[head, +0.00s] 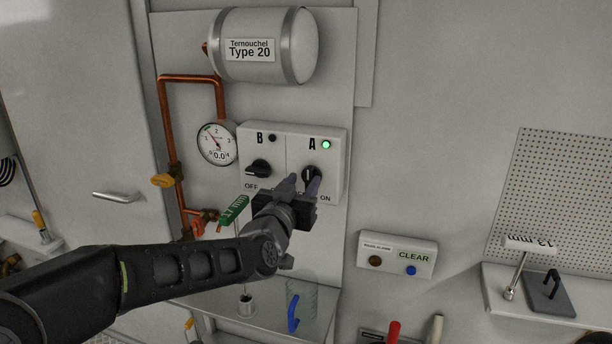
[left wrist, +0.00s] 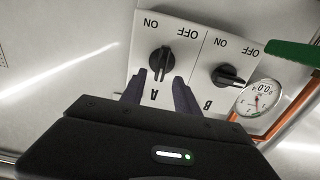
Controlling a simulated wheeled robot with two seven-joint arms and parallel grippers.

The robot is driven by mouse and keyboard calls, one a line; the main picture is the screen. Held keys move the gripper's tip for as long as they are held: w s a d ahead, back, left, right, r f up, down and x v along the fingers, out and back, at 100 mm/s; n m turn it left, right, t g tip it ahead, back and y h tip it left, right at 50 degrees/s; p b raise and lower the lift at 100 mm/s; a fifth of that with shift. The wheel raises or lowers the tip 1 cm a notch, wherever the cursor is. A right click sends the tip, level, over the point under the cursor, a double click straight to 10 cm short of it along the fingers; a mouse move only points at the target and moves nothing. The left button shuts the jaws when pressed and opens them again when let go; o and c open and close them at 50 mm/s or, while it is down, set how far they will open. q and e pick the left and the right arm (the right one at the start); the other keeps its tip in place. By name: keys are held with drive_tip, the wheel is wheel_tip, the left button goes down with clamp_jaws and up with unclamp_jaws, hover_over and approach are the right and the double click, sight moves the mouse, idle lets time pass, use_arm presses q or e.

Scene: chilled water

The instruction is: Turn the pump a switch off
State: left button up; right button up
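The white switch box (head: 333,160) is on the wall panel, with pump A on its right half and pump B on its left. The black pump A knob (head: 309,173) sits below a lit green lamp (head: 326,145); it also shows in the left wrist view (left wrist: 161,60) with its handle upright in the picture. My left gripper (head: 300,184) is open in front of the A knob. In the left wrist view its two fingertips (left wrist: 158,88) are apart, near the two sides of the knob's lower end; I cannot tell whether they touch it. My right gripper is not in view.
The pump B knob (head: 258,168) is beside A, its lamp (head: 272,138) dark. A CLEAR button box (head: 397,255) is lower right. The wall right of the switch box is free.

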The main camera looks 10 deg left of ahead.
sight(310, 178)
use_arm(q)
drive_tip(key=shift+w+d, duration=0.1)
drive_tip(key=shift+w, duration=1.35)
drive_tip(key=shift+c, duration=0.6)
clamp_jaws()
